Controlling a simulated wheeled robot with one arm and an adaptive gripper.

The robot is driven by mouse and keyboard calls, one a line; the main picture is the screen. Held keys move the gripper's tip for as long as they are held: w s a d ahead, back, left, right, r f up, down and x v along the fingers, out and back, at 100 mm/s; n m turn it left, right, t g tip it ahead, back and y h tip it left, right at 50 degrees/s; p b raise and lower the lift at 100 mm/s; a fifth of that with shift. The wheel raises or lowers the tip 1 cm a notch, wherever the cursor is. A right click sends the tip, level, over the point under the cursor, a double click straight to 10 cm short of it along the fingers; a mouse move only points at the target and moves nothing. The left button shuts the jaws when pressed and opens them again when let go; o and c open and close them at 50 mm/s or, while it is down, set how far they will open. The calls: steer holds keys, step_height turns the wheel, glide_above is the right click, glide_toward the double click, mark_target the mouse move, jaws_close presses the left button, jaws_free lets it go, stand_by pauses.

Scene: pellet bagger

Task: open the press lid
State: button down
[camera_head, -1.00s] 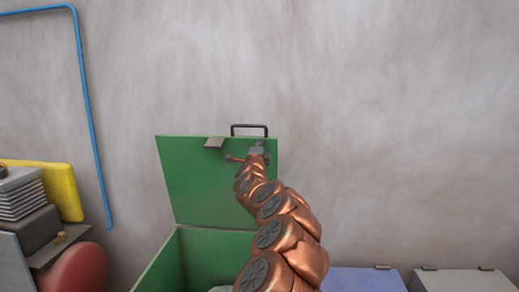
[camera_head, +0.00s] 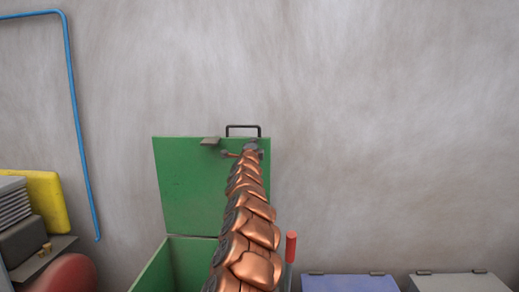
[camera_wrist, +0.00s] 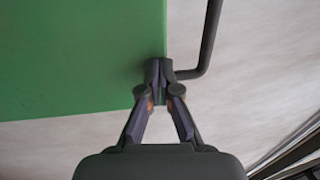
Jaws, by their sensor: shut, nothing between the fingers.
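The green press lid (camera_head: 185,185) stands raised, close to upright, at the back of the green press box (camera_head: 192,262). A dark bar handle (camera_head: 243,127) sits on the lid's top edge. In the wrist view the lid (camera_wrist: 75,55) fills the upper left, and the handle (camera_wrist: 210,40) shows beside its edge. My gripper (camera_wrist: 160,70) is shut and empty, its fingertips at the lid's edge near the foot of the handle. Whether they touch the lid I cannot tell. In the head view my arm hides the lid's right part and most of the gripper.
A red-tipped lever (camera_head: 291,248) stands right of my arm. A blue-grey box (camera_head: 350,283) and a grey box (camera_head: 460,284) are at the lower right. Machinery with a yellow part (camera_head: 42,205) and a blue pipe (camera_head: 80,130) are at the left. The grey wall behind is bare.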

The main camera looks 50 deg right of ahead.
steer(key=shift+w+a+r, duration=0.1)
steer(key=shift+w+r, duration=0.15)
steer(key=shift+w, duration=0.05)
stand_by(0.5)
steer(key=r+b+v, duration=0.2)
steer(key=b+v, duration=0.1)
steer(key=v, duration=1)
steer(key=shift+s+a+f, duration=0.2)
steer(key=shift+s+a, duration=0.15)
steer(key=shift+a, duration=0.05)
stand_by(0.4)
